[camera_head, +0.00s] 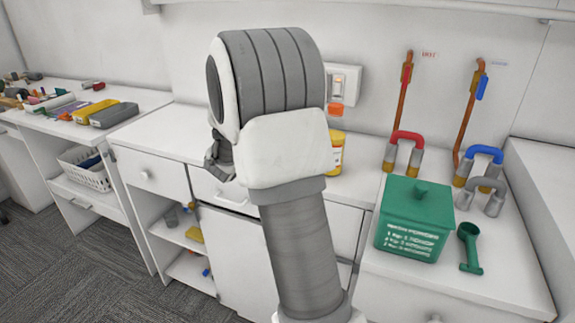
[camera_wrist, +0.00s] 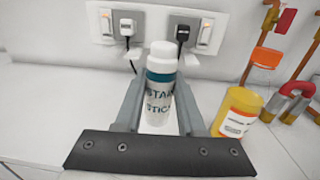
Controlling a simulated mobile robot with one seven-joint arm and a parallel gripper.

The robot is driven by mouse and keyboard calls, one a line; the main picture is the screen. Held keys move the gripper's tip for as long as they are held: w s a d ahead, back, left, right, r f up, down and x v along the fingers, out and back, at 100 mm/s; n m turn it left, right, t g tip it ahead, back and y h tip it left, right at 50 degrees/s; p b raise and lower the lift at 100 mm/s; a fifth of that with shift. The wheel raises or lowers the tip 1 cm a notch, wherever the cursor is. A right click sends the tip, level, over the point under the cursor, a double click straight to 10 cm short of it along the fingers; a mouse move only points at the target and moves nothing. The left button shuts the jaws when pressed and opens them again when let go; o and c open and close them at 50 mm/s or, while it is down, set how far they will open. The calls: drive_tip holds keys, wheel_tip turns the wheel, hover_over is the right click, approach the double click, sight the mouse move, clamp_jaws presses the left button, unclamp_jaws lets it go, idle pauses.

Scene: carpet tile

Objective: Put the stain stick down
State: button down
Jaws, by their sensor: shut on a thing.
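The stain stick (camera_wrist: 160,95) is a white cylinder with a white cap and a teal band, lettered "STAIN STICK". In the wrist view it stands upright between the two fingers of my gripper (camera_wrist: 158,110), which is shut on it. The white counter (camera_wrist: 60,105) lies below and behind it; I cannot tell whether its base touches the counter. In the head view my arm hides the stain stick, and only a dark part of my gripper (camera_head: 219,158) shows at the arm's left side.
A yellow container (camera_wrist: 237,113) stands right of my gripper. A green box (camera_head: 415,218), a green scoop (camera_head: 470,248) and pipes with red and blue handles (camera_head: 405,136) are farther right. Wall sockets (camera_wrist: 157,28) with plugs are behind. The counter left of my gripper is clear.

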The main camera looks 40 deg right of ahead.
drive_tip(key=s+d+m+g+h+b, duration=0.2)
drive_tip(key=s+d+g+b, duration=0.1)
drive_tip(key=s+d+b, duration=0.1)
drive_tip(key=w+f, duration=0.2)
drive_tip(key=w, duration=0.2)
drive_tip(key=w+f, duration=0.2)
drive_tip(key=w, duration=0.2)
drive_tip(key=w+a+f, duration=0.1)
drive_tip(key=w+f, duration=0.1)
drive_tip(key=w, duration=0.1)
drive_tip(key=shift+w+f+b, duration=0.2)
drive_tip(key=shift+w+b, duration=0.1)
drive_tip(key=shift+w, duration=0.1)
drive_tip(key=shift+f+b, duration=0.35)
drive_tip(key=shift+f, duration=1.65)
drive_tip(key=shift+f, duration=0.1)
drive_tip(key=c, duration=0.5)
unclamp_jaws()
